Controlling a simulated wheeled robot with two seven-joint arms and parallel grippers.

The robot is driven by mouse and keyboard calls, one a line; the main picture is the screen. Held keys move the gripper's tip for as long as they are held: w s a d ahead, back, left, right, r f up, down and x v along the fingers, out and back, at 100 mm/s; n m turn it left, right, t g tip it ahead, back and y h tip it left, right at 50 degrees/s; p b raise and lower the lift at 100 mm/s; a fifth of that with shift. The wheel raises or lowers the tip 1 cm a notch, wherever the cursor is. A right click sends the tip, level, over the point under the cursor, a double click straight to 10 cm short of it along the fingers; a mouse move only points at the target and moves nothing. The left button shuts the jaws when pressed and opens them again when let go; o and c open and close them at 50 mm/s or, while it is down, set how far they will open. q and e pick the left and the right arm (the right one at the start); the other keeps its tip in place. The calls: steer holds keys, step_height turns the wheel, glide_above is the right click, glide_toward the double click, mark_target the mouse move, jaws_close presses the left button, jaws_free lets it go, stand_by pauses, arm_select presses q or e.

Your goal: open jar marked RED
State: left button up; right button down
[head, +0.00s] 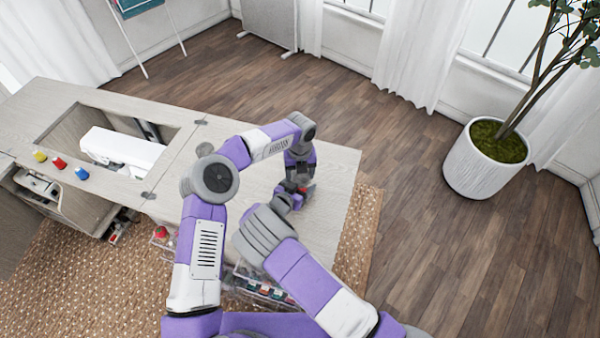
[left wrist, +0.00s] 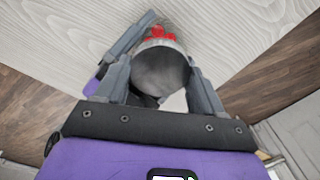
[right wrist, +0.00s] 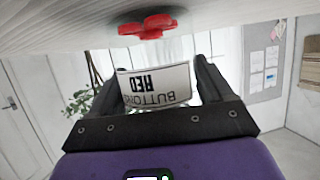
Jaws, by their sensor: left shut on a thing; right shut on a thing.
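The jar with the upside-down label BUTTONS RED (right wrist: 158,84) is between my right gripper's fingers (right wrist: 160,72) in the right wrist view. Red buttons (right wrist: 147,27) show in its clear part by the pale tabletop. My left gripper (left wrist: 165,62) is shut on a grey round lid (left wrist: 160,74) in the left wrist view, with red buttons (left wrist: 158,34) just beyond it. The lid looks in place on the jar, but the seam is hidden.
The wooden cabinet top (head: 332,190) has free room right of the grippers. A white sewing machine (head: 122,148) sits in a recess on the left. Yellow, red and blue small items (head: 59,163) stand near the front edge. Clear boxes (head: 262,288) are below the front edge.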

stand_by(0.3)
arm_select(q)
steer(key=o, duration=1.2)
steer(key=shift+c, duration=0.2)
steer(key=shift+a, duration=0.1)
